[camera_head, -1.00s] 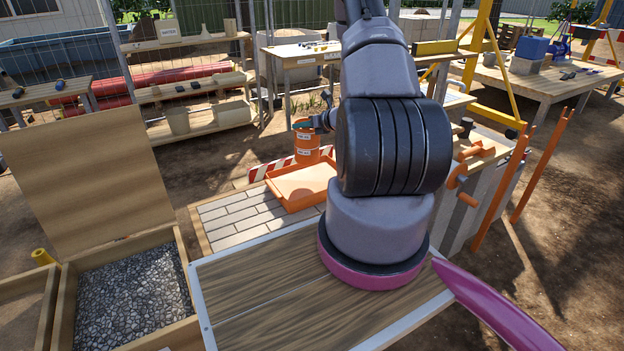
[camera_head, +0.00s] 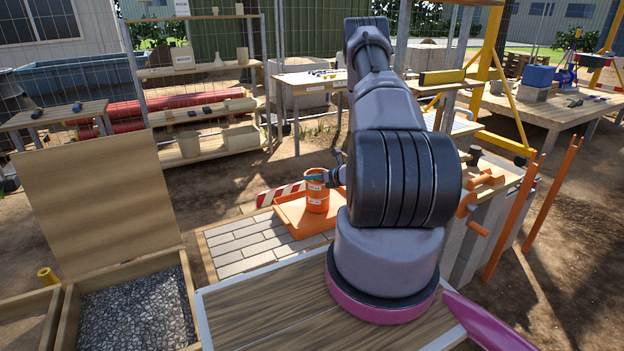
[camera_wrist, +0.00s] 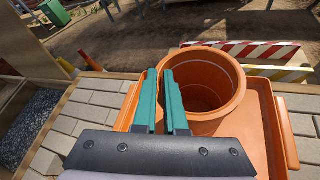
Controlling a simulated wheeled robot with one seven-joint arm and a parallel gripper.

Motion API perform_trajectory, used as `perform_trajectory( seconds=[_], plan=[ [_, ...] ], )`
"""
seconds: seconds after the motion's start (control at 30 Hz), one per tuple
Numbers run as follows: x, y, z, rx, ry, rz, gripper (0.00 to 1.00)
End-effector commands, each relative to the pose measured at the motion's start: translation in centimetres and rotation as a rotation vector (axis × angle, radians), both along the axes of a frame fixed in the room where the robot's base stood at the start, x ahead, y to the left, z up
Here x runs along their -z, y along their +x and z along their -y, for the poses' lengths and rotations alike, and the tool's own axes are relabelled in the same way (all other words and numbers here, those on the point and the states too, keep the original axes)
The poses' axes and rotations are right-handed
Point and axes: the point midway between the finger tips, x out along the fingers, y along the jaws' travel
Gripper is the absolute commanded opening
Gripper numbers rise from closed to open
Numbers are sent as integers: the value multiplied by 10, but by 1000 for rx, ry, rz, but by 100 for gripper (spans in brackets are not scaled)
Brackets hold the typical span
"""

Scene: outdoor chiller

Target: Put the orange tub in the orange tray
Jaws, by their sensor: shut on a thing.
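The tray's right rim (camera_wrist: 281,125) shows beside the tub in the wrist view. My arm hides the tray's right part in the head view.
The tray lies on a paved block surface (camera_head: 240,250). A red-and-white striped barrier (camera_head: 280,193) stands behind it. A gravel box (camera_head: 135,308) with a raised wooden lid (camera_head: 95,195) is at left. Orange clamps (camera_head: 478,205) are at right.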

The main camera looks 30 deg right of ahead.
Motion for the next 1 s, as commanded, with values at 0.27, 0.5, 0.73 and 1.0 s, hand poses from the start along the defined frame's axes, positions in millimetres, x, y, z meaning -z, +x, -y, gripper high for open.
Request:
perform_trajectory(
  seconds=[0.27,0.5,0.73,1.0],
  plan=[
    [2,0,0,0,0,-1,40],
    [1,0,0,0,0,0,40],
    [-9,-20,9,4,1,-2,40],
    [-33,-69,29,5,1,-2,40]
  ],
)
